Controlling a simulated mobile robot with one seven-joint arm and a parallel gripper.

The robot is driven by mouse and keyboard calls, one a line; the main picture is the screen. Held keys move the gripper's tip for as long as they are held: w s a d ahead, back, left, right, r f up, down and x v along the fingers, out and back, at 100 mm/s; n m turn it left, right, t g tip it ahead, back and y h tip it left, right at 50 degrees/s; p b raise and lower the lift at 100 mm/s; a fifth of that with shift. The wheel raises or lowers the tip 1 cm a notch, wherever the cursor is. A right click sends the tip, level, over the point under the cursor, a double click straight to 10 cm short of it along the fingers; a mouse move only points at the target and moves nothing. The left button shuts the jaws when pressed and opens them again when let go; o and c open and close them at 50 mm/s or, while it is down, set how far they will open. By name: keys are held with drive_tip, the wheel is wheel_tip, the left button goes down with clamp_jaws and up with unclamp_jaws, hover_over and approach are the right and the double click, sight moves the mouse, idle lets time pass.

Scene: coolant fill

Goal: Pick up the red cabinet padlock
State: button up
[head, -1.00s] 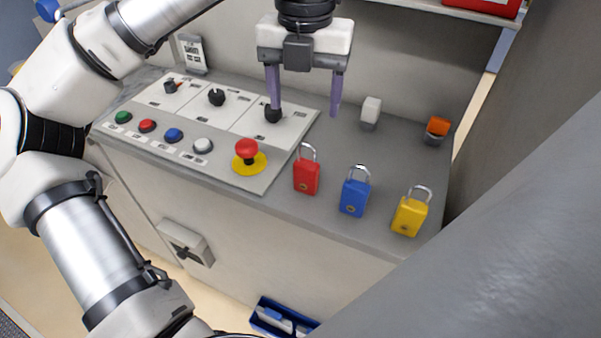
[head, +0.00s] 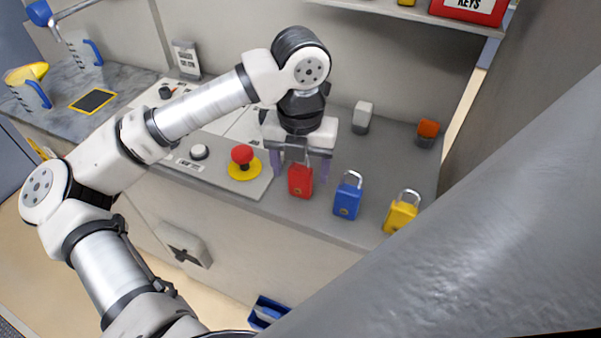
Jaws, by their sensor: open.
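The red padlock (head: 300,181) stands upright on the grey cabinet top, leftmost in a row of padlocks. The upper part of its shackle is hard to make out against my gripper. My gripper (head: 300,170) points down at the red padlock, with one finger showing to its left and the other to its right. The fingers are apart, and I cannot tell whether either touches the padlock.
A blue padlock (head: 347,196) and a yellow padlock (head: 401,212) stand to the right. A red mushroom button (head: 242,155) on a yellow disc is close on the left. Behind are a white block (head: 362,114) and an orange-topped block (head: 428,131).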

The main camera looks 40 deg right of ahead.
drive_tip(key=shift+f, duration=0.3)
drive_tip(key=c, duration=1.3)
wheel_tip(320, 180, up, 10)
drive_tip(key=shift+r+b, duration=0.1)
drive_tip(key=shift+b, duration=0.8)
